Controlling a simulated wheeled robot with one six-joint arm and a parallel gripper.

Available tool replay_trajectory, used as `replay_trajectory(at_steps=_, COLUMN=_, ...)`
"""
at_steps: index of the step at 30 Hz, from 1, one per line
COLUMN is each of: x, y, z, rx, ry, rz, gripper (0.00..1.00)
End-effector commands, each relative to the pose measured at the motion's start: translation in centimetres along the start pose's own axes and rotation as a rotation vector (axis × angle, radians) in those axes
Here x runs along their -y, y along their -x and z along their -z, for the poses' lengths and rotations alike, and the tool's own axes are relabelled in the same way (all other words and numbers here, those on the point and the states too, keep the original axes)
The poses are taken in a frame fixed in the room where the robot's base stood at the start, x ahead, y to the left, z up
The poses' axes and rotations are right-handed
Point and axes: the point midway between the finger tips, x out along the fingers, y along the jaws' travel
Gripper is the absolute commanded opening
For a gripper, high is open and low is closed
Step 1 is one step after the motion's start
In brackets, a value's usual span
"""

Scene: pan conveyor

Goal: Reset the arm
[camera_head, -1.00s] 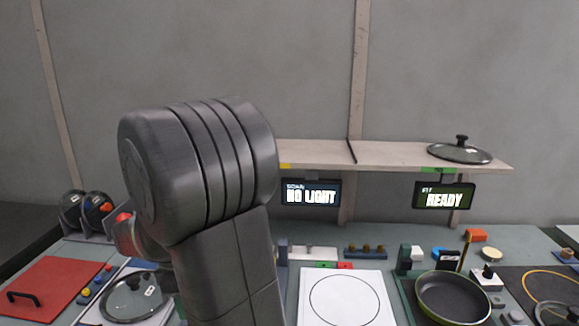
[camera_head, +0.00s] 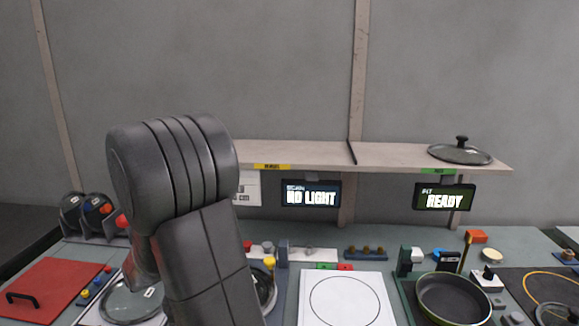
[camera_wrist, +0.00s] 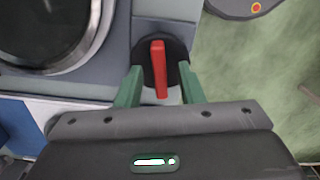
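My arm stands large and dark grey in the left half of the head view and covers part of the counter. My gripper is hidden in that view. In the wrist view my gripper (camera_wrist: 160,78) shows two green fingers, spread apart. A red bar-shaped handle (camera_wrist: 158,68) on a round black base lies between the fingers, with a visible gap on each side. I see no contact with it.
A wooden shelf (camera_head: 390,154) holds a glass lid (camera_head: 460,151). Signs below read "NO LIGHT" (camera_head: 311,193) and "READY" (camera_head: 444,196). A pan (camera_head: 453,299), a white circle-marked plate (camera_head: 347,300) and a red board (camera_head: 52,284) are on the counter. Space above the shelf is free.

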Motion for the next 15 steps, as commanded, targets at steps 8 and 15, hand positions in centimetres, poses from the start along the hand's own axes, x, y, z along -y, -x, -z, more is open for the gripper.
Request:
replay_trajectory(at_steps=8, x=-0.01, y=0.14, z=0.00, rx=0.000, ry=-0.226, rz=0.000, gripper=0.35)
replay_trajectory(at_steps=15, x=0.00, y=0.15, z=0.00, rx=0.000, ry=-0.420, rz=0.000, gripper=0.35)
